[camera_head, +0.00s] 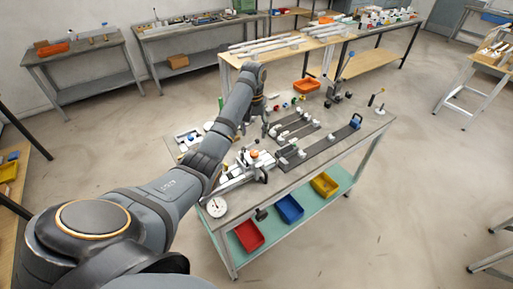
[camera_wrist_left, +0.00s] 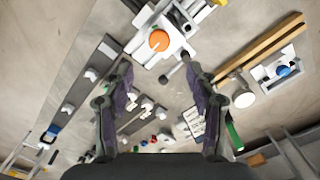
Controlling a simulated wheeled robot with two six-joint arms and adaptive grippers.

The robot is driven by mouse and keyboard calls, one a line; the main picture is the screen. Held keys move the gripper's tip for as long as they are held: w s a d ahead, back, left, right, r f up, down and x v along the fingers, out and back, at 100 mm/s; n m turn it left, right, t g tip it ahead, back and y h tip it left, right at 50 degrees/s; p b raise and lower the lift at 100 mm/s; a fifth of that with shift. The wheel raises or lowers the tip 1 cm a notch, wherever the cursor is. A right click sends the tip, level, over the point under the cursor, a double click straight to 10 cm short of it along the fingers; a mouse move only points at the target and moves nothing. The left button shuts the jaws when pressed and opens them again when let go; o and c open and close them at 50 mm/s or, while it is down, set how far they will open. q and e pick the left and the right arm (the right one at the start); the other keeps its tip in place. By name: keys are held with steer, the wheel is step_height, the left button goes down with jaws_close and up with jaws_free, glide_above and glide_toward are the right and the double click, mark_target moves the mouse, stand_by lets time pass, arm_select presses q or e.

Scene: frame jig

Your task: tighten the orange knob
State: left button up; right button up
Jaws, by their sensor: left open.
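The orange knob (camera_head: 254,154) sits on a white and grey metal fixture (camera_head: 232,176) at the near left of the workbench. In the left wrist view the round orange knob (camera_wrist_left: 158,40) is near the top centre, with a pale line across its face. My left gripper (camera_head: 257,127) hangs above the bench, beyond the knob in the head view. In the wrist view its two fingers (camera_wrist_left: 157,70) are spread apart with nothing between them. The knob lies ahead of the fingertips, not between them. My right gripper does not show.
A dark rail with a blue-handled clamp (camera_head: 355,121) lies to the right of the fixture. A round dial gauge (camera_head: 217,207) is at the near corner. Red (camera_head: 248,236), blue (camera_head: 289,208) and yellow (camera_head: 324,185) bins stand on the lower shelf. Small coloured parts lie at the back.

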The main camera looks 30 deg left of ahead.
mark_target(254, 152)
arm_select(q)
steer(key=shift+s+d+f+p, duration=0.1)
steer(key=shift+s+f+p, duration=0.15)
steer(key=shift+f, duration=0.2)
steer(key=shift+s+d+f+p, duration=0.1)
steer(key=shift+s+f+p, duration=0.15)
steer(key=shift+f, duration=0.2)
step_height(254, 152, down, 2)
steer(key=shift+w+f+p, duration=0.1)
steer(key=shift+p, duration=0.25)
steer(key=f, duration=0.3)
steer(key=f+p, duration=0.1)
steer(key=f, duration=0.1)
steer(key=shift+w+a, duration=0.15)
steer(key=shift+w, duration=0.2)
steer(key=shift+f, duration=0.35)
steer(key=shift+s+f, duration=0.1)
steer(key=shift+f, duration=0.15)
steer(key=c, duration=1.2)
steer(key=shift+o, duration=0.2)
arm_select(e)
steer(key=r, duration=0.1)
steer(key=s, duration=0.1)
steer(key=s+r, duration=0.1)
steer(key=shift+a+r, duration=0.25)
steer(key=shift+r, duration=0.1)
